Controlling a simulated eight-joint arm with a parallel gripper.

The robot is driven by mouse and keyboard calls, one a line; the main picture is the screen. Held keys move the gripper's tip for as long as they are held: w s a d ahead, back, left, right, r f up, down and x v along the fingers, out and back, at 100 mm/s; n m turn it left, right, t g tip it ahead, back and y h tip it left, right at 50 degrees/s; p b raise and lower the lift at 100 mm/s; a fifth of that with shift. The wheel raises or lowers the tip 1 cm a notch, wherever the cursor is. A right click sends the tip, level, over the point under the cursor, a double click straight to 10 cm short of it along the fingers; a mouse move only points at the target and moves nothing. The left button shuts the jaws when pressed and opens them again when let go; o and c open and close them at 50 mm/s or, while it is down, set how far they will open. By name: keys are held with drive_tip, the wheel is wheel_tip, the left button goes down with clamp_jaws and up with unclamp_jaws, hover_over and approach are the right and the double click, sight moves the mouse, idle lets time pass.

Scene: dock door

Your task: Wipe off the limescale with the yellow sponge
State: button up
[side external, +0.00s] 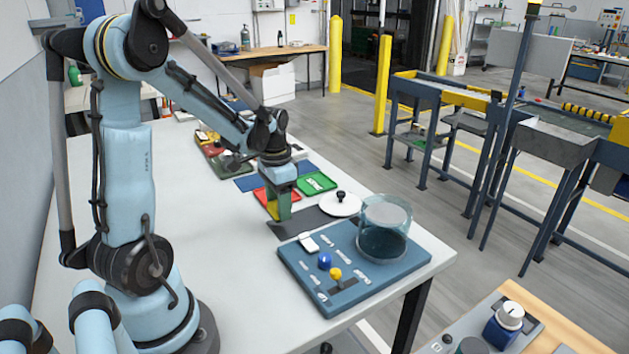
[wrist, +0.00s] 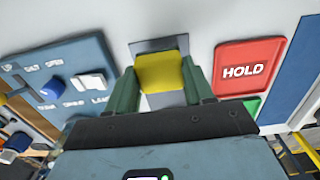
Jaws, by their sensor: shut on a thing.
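My gripper (side external: 279,205) points down over the white table, with its green fingers shut on the yellow sponge (wrist: 163,72). The sponge also shows between the fingers in the side external view (side external: 272,210). Under and around it lies a dark grey plate (side external: 306,222), whose edge shows past the sponge in the wrist view (wrist: 160,46). The sponge is at or just above this plate; I cannot tell whether it touches. I cannot make out limescale; the sponge and fingers hide part of the plate.
A blue control panel (side external: 310,284) with knobs and a glass vessel (side external: 385,215) stands at the front right. A red HOLD tray (wrist: 243,70), a green tray (side external: 317,182) and a white lid with a black knob (side external: 340,205) are nearby. Bare table (side external: 215,235) lies to the left.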

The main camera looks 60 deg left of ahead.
drive_tip(key=shift+r, duration=2.2)
